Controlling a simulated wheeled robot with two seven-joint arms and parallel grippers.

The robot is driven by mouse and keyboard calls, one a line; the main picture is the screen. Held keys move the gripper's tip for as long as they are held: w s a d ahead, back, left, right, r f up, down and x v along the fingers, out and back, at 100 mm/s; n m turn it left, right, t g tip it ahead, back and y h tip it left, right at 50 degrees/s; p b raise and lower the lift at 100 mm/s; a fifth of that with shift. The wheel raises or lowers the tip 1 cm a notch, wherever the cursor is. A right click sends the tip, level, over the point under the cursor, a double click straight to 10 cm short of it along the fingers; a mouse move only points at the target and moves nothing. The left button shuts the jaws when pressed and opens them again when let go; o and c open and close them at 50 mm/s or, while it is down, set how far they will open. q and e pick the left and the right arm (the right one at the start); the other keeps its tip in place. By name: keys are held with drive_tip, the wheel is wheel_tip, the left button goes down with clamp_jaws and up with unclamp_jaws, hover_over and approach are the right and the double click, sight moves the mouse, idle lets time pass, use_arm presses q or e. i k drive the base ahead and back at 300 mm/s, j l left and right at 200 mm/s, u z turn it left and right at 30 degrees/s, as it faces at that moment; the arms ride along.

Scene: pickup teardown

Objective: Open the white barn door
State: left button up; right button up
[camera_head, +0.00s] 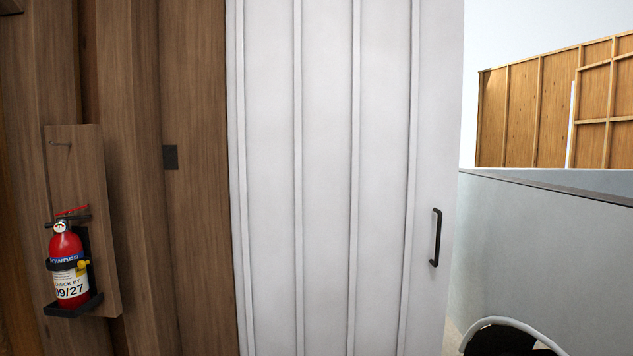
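The white barn door (325,180) stands upright and fills the middle of the head view, with vertical raised battens on its face. A black bar handle (436,238) is fixed upright near its right edge. The door's left edge meets the brown wooden wall; past its right edge I see open space with a grey surface. Its lower edge is out of view. Neither of my grippers can be made out in the head view, and nothing touches the handle.
A red fire extinguisher (67,262) hangs on a wooden board on the brown wall (200,230) at left. A grey panel (545,250) stands right of the door. A wooden framed wall (545,105) stands farther back.

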sight(311, 148)
drive_tip(key=i+l, duration=0.3)
drive_tip(key=i, duration=0.2)
drive_tip(key=i+l, duration=0.35)
drive_tip(key=i, duration=0.15)
